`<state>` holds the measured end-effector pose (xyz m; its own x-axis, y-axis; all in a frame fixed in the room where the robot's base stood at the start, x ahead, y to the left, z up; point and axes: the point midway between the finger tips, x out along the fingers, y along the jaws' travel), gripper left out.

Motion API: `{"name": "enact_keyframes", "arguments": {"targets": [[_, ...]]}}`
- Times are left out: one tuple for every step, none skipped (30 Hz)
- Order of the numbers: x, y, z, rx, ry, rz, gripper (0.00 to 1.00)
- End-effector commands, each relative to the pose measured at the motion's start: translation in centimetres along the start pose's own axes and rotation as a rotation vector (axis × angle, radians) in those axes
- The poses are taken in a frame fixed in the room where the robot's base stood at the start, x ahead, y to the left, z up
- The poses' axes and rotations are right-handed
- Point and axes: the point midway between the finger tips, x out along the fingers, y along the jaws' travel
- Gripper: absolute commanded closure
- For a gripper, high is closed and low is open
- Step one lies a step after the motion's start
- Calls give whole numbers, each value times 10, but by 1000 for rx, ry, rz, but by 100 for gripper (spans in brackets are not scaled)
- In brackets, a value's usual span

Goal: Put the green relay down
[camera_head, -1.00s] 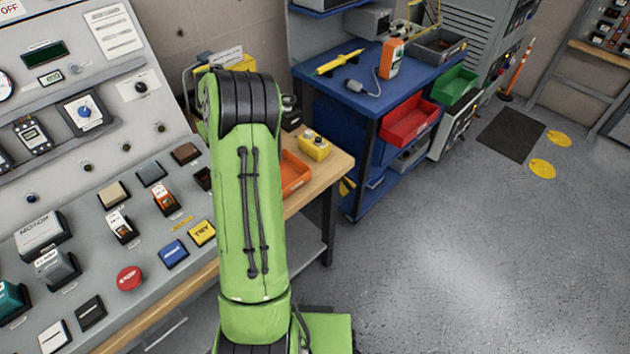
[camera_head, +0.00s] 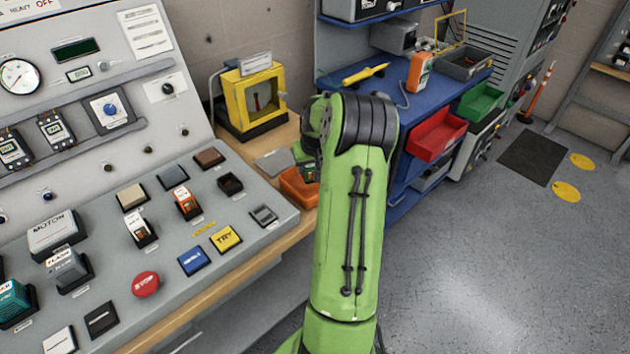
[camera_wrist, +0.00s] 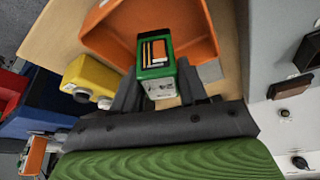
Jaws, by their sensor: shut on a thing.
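The green relay (camera_wrist: 158,75) shows in the wrist view, held between the two dark fingers of my gripper (camera_wrist: 158,90). Its green top frames orange and dark parts, and its lower side is pale with small print. Behind it in that view is an orange bin (camera_wrist: 105,37). I cannot tell whether the relay touches the bin. In the head view the orange bin (camera_head: 299,190) stands on the wooden bench, partly hidden by my green arm. My gripper is mostly hidden behind the arm there.
The sloped grey console (camera_head: 245,235) with buttons and relays lies left of my arm. A yellow-framed box (camera_head: 250,97) stands at the back of the bench. A yellow button box (camera_wrist: 90,80) sits beside the orange bin. A blue cart (camera_head: 400,95) holds a red bin (camera_head: 437,135).

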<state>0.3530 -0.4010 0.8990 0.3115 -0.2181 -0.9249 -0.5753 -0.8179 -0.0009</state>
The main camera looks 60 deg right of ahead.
Motion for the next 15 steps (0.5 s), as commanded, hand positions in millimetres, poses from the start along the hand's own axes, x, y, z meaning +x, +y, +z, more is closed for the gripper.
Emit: {"name": "enact_keyframes", "arguments": {"targets": [[6, 0, 2, 0, 0, 0, 96], [10, 0, 4, 0, 0, 0, 96], [16, 0, 7, 1, 0, 0, 96], [21, 0, 9, 1, -2, -1, 96], [26, 0, 11, 2, -1, 0, 96], [33, 0, 14, 2, -2, -1, 96], [37, 1, 16, 2, -1, -1, 96], [38, 1, 16, 2, 1, 0, 96], [38, 1, 16, 1, 2, 1, 96], [37, 1, 15, 1, 3, 2, 96], [37, 1, 15, 1, 3, 2, 96], [37, 1, 15, 1, 3, 2, 96], [37, 1, 15, 1, 3, 2, 96], [37, 1, 15, 1, 3, 2, 96], [38, 1, 15, 1, 2, 2, 96]]}}
